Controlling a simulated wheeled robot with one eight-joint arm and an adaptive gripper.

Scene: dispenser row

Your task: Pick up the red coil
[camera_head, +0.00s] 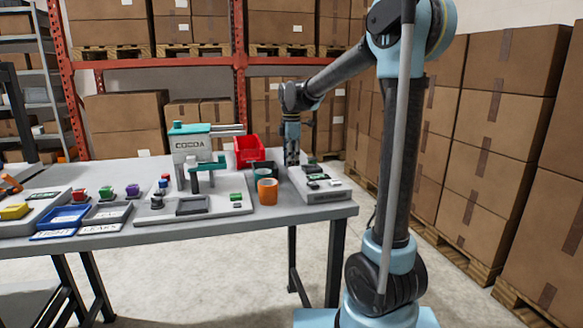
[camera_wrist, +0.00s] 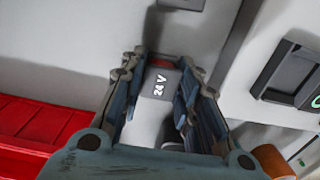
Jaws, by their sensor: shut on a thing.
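My gripper (camera_wrist: 158,80) is shut on a small grey block marked "24 V" with a red end, which I take to be the red coil (camera_wrist: 160,64). The block sits between the two fingers in the wrist view, and the fingers hide its sides. In the head view my gripper (camera_head: 291,158) points down at the back right of the table, behind the grey tray. The coil cannot be made out there.
A red bin (camera_head: 249,150) stands left of my gripper and shows in the wrist view (camera_wrist: 38,122). A grey tray (camera_head: 326,194) with small parts is in front. An orange roll (camera_head: 267,191) and the COCOA dispenser (camera_head: 193,145) are to the left.

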